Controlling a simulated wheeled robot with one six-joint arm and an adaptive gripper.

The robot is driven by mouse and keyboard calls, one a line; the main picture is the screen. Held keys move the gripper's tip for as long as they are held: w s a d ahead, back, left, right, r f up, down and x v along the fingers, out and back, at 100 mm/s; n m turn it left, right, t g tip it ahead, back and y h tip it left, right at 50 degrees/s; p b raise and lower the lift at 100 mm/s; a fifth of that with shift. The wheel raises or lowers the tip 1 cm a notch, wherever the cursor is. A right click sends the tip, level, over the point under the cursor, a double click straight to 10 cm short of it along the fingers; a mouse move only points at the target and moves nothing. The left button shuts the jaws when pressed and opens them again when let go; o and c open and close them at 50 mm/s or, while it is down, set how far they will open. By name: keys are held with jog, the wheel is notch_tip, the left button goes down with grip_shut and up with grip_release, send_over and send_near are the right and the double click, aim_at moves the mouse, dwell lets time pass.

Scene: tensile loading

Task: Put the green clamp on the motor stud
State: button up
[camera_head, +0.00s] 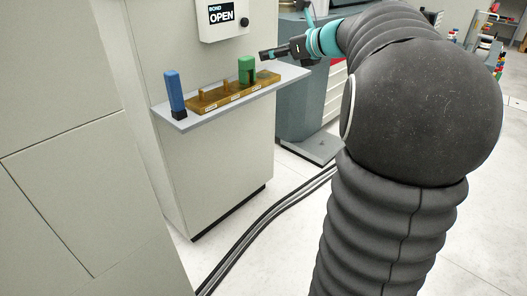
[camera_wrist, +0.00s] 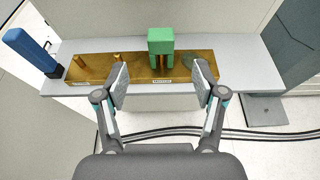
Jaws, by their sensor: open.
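The green clamp (camera_head: 247,70) stands upright on the brass-coloured bar on the shelf, at a labelled post toward the bar's right part. In the wrist view the green clamp (camera_wrist: 161,41) sits between and beyond my open fingers, not touched by them. My gripper (camera_wrist: 162,88) is open and empty, its fingertips at the near edge of the bar. In the head view my gripper (camera_head: 268,54) is just right of the clamp. The bar (camera_head: 222,98) carries several short posts with small labels. I cannot read which label marks the motor stud.
A blue handled tool (camera_head: 174,92) stands at the shelf's left end; it also shows in the wrist view (camera_wrist: 32,50). The grey shelf (camera_head: 183,124) juts from a cabinet under a box reading "BOND OPEN" (camera_head: 221,15). Black cables (camera_head: 262,222) run along the floor.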

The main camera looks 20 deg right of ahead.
jog(key=s+a+f+n+g+h, duration=0.1)
jog(key=s+a+f+n+g, duration=0.3)
jog(key=s+a+n, duration=0.45)
jog(key=s+a+f+n+g, duration=0.2)
jog(key=s+a+f+n, duration=0.3)
jog(key=s+a+n, duration=0.3)
jog(key=s+a+f+n+h, duration=0.1)
jog(key=s+f+n+h, duration=0.1)
jog(key=s+f+n, duration=0.3)
jog(key=s+a+f+n+g+h, duration=0.1)
jog(key=s+f+n, duration=0.4)
jog(key=s+n, duration=0.5)
jog(key=shift+s+a+f+h, duration=0.2)
jog(key=shift+s+f+h, duration=0.1)
jog(key=shift+s+h, duration=0.25)
